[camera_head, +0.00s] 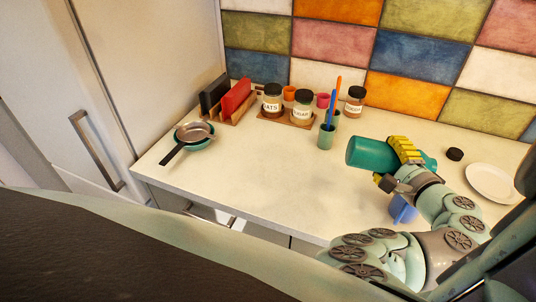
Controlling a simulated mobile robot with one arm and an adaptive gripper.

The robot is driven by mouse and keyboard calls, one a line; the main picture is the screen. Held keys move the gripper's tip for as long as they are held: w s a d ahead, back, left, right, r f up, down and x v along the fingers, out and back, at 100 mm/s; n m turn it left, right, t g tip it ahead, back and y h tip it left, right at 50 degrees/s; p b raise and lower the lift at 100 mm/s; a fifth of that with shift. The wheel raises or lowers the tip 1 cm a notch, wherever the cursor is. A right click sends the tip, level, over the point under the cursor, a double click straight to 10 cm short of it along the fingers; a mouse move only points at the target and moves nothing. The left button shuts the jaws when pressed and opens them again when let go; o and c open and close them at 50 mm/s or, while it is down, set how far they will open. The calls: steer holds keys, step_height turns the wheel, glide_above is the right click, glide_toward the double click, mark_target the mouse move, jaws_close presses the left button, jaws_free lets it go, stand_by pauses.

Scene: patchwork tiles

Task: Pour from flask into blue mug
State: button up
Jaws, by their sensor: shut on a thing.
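A teal flask (366,152) lies almost level in my gripper (394,167), above the right part of the counter. My gripper's yellow-padded fingers are shut around it. The end of the flask shows to the right of the fingers. A blue mug (401,212) stands near the counter's front edge, below the gripper. My arm covers part of the mug, so its opening and contents are hidden. I cannot see any liquid coming from the flask.
A black lid (454,154) and a white plate (492,183) lie to the right. A utensil cup (326,137), labelled jars (302,107) and a rack (232,103) stand along the back. A pan (193,134) sits at left. The counter's middle is clear.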

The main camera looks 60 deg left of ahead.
steer(key=shift+w+d+r+m+y, duration=0.15)
steer(key=shift+r+m, duration=0.2)
steer(key=shift+w+d+r+m+y, duration=0.1)
steer(key=shift+r+m+y, duration=0.05)
steer(key=shift+r+m, duration=0.2)
stand_by(0.7)
